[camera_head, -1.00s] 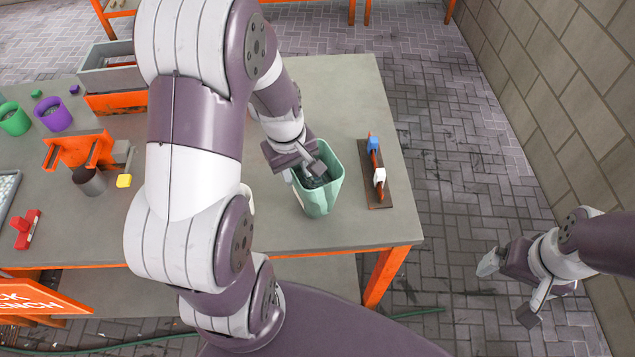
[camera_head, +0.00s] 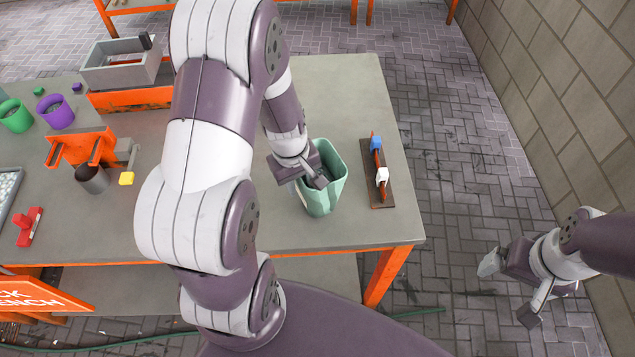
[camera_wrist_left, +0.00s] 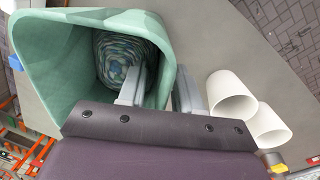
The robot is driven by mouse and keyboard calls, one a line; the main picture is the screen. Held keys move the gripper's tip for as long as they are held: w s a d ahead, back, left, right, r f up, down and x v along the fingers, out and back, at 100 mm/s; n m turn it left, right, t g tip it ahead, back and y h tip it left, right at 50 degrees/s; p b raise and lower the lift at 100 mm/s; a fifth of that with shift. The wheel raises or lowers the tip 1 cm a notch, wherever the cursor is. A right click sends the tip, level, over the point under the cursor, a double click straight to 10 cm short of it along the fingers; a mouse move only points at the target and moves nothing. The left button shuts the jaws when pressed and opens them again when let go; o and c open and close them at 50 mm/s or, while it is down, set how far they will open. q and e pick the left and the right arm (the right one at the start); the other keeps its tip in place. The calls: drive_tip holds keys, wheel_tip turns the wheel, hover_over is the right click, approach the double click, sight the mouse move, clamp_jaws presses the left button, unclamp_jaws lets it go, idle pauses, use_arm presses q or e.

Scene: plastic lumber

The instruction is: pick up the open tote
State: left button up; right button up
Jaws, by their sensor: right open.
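The open tote (camera_head: 325,200) is a pale green, tapered bin standing upright near the right end of the grey bench. The left wrist view looks into its open mouth (camera_wrist_left: 50,60), where a rolled blue-green patterned item (camera_wrist_left: 112,55) lies inside. My left gripper (camera_head: 305,186) is at the tote's left rim, its fingers pointing down. In the left wrist view, one finger is inside the tote and the other outside, with the wall between them and a gap showing. My right gripper (camera_head: 508,289) is open and empty, over the floor at the lower right, away from the bench.
Two white cups (camera_wrist_left: 232,92) stand close beside the tote, hidden by my arm in the head view. A board with blue and white pieces (camera_head: 378,172) lies right of the tote. An orange fixture (camera_head: 80,147) and a grey bin (camera_head: 120,72) are further left.

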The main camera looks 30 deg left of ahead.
use_arm(q)
clamp_jaws()
